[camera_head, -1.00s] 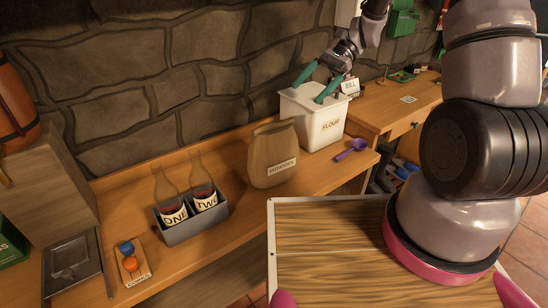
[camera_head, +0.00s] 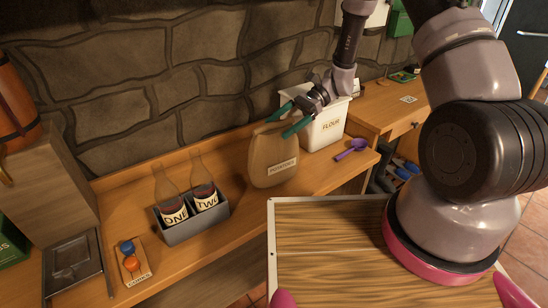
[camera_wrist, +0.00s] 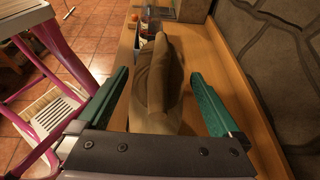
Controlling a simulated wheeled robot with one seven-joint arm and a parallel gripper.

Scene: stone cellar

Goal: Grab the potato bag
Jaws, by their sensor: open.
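The potato bag (camera_head: 272,158) is a brown paper sack with a folded top and a label reading POTATOES. It stands upright on the wooden counter, left of the flour bin. My gripper (camera_head: 286,121) has green fingers and is open at the bag's top. In the wrist view the bag (camera_wrist: 157,85) lies between the two open fingers (camera_wrist: 160,100), with a gap visible on its right side. I cannot tell whether the left finger touches it.
The white flour bin (camera_head: 323,131) stands close to the bag's right. A purple scoop (camera_head: 351,149) lies beside it. A grey holder (camera_head: 194,226) with two bottles is at the left. The stone wall (camera_head: 130,75) rises behind the counter (camera_head: 240,204).

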